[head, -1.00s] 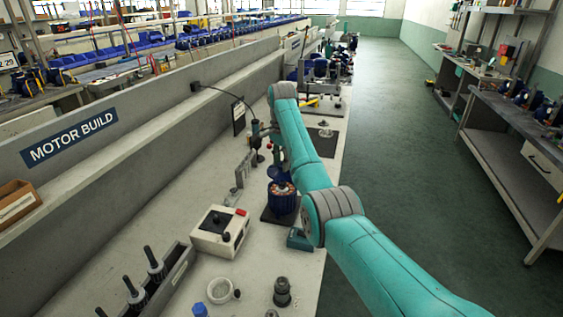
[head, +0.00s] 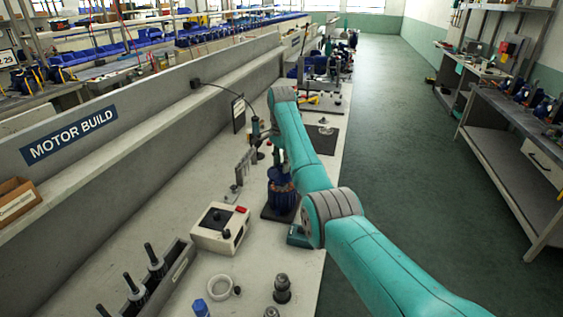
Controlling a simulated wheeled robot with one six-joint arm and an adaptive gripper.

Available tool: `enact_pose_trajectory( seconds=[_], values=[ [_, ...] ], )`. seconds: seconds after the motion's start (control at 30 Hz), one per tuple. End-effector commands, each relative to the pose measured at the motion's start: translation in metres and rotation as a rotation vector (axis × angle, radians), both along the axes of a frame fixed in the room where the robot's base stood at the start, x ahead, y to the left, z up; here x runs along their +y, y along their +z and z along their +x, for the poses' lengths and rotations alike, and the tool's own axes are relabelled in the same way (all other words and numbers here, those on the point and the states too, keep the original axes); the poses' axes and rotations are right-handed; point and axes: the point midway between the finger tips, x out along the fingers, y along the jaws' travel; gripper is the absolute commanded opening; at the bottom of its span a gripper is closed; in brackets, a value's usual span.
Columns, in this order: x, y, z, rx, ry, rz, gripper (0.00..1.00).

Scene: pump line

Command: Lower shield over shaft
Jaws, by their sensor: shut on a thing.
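The blue motor body (head: 283,203) stands upright on a dark plate on the bench. A blue end shield (head: 280,174) is right above the body, at the top of its windings. Only a little of the copper-coloured winding shows between the two, and I cannot tell whether shield and body touch. The shaft is hidden. My gripper (head: 278,158) is shut on the shield from above, pointing down. My teal arm hides its right side and most of the fingers.
A white control box (head: 220,228) with a red switch stands front left of the motor. A white ring (head: 220,287), a dark stepped part (head: 282,289) and a grey rack (head: 158,280) of upright tools are nearer. A lamp on a thin curved arm stands behind.

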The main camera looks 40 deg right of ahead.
Motion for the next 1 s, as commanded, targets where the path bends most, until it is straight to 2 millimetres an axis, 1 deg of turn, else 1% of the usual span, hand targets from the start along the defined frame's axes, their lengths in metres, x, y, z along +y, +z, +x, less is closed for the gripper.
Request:
enact_pose_trajectory(
  seconds=[1.0],
  values=[
    [0.000, -0.026, 0.000, 0.000, 0.000, 0.000, 0.00]
  ],
)
